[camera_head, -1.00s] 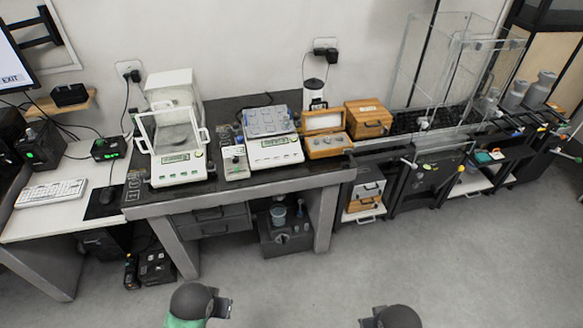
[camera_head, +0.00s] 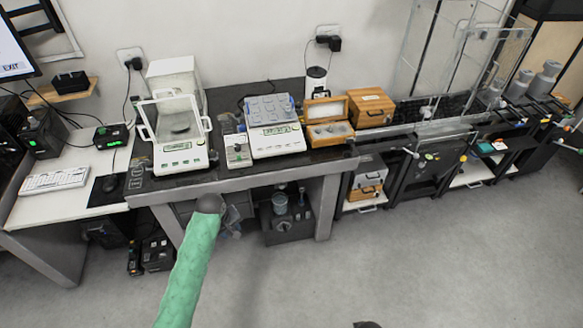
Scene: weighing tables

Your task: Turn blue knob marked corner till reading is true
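A flat white balance (camera_head: 277,140) with a small green display stands on the dark weighing table (camera_head: 240,180). Its blue-grey top plate (camera_head: 270,108) carries several round marks or knobs, too small to read. A white balance with a glass draft shield (camera_head: 180,158) stands to its left, and a small white device (camera_head: 238,150) sits between them. My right gripper is out of the picture; only a dark piece of that arm shows.
Wooden boxes (camera_head: 370,107), one open (camera_head: 328,130), stand right of the flat balance. A white desk with a keyboard (camera_head: 55,180) is at the left. A clear tall enclosure (camera_head: 455,70) stands at the right. The floor in front is clear.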

